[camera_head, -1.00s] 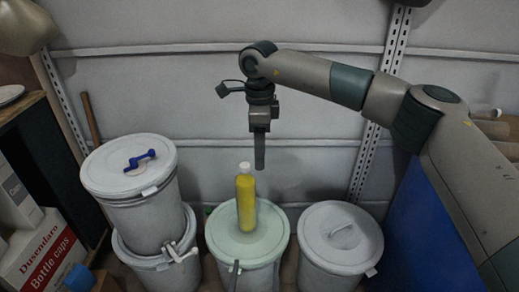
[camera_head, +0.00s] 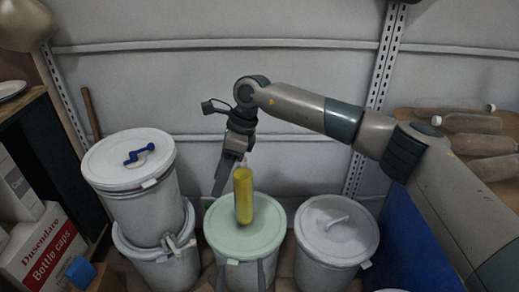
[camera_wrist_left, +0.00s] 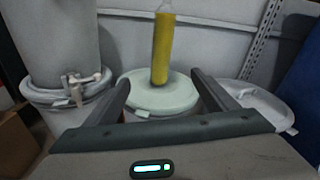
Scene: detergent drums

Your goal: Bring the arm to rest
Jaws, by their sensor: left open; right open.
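My right arm reaches in from the right, and its right gripper (camera_head: 219,190) points down to the left, just behind and left of the yellow bottle (camera_head: 243,197). It is open and empty; its fingers look nearly edge-on. The bottle stands upright on the pale green lid of the middle drum (camera_head: 240,243); its top is close to the right gripper in the picture. My left gripper (camera_head: 243,268) is at the bottom edge in front of this drum, mostly out of frame. In the left wrist view its two fingers (camera_wrist_left: 162,88) are wide apart, with the bottle (camera_wrist_left: 162,50) beyond them.
Two stacked drums (camera_head: 145,205) stand at left, with a blue handle (camera_head: 139,154) on the upper lid. A grey-lidded drum (camera_head: 335,260) stands at right, beside a blue panel (camera_head: 392,240). A carton (camera_head: 45,245) is at far left. Clear bottles (camera_head: 470,124) lie on a shelf at right.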

